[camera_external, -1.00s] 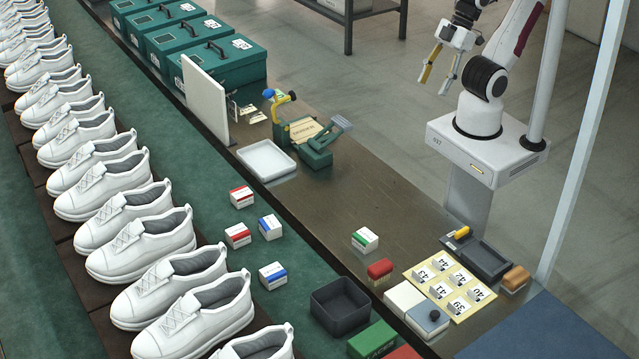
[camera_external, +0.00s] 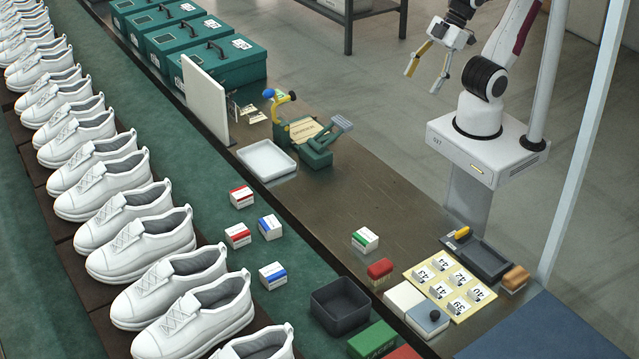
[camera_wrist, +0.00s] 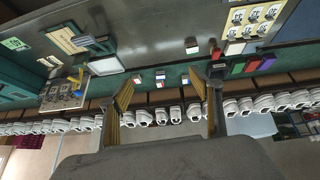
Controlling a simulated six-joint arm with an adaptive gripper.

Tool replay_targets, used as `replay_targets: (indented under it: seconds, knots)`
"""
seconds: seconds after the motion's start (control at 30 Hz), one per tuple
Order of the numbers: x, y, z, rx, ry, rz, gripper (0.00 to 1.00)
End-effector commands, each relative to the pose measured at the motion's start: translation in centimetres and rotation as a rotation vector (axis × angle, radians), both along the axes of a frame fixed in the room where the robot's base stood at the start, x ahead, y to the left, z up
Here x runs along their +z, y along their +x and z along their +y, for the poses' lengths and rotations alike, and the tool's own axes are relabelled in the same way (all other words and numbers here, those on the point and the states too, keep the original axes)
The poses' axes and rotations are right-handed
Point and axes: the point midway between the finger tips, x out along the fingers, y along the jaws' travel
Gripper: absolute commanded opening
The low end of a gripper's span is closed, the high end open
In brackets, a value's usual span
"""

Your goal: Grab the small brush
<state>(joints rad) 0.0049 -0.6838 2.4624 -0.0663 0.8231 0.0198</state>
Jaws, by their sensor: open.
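Two small brush-like blocks show in the external view. One has a red top (camera_external: 380,268) and sits beside the white boxes near the table's front. The other has a tan-orange top (camera_external: 515,277) and sits at the table's right edge, next to the dark tray. I cannot tell which one is the small brush, and bristles are too small to make out. My gripper (camera_external: 423,80) is open and empty, in the air behind the table and well apart from both blocks. In the wrist view its two fingers (camera_wrist: 160,80) are spread with nothing between them.
A yellow number card (camera_external: 450,290), a dark tray (camera_external: 490,262) and an open dark bin (camera_external: 340,305) lie near the blocks. A green-marked small box (camera_external: 365,240) stands alone. The middle of the brown table (camera_external: 350,190) is mostly clear. White shoes line the left.

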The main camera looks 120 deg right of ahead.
Motion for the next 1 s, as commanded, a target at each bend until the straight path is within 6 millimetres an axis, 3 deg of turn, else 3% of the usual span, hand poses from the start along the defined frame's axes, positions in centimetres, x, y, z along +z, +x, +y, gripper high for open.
replay_targets:
  seconds: [0.5, 1.0]
  knots:
    - [4.4, 13.5, -3.9, 0.044, -0.194, -0.197, 0.64]
    - [6.5, 26.7, -3.9, 0.203, -0.320, -0.384, 0.64]
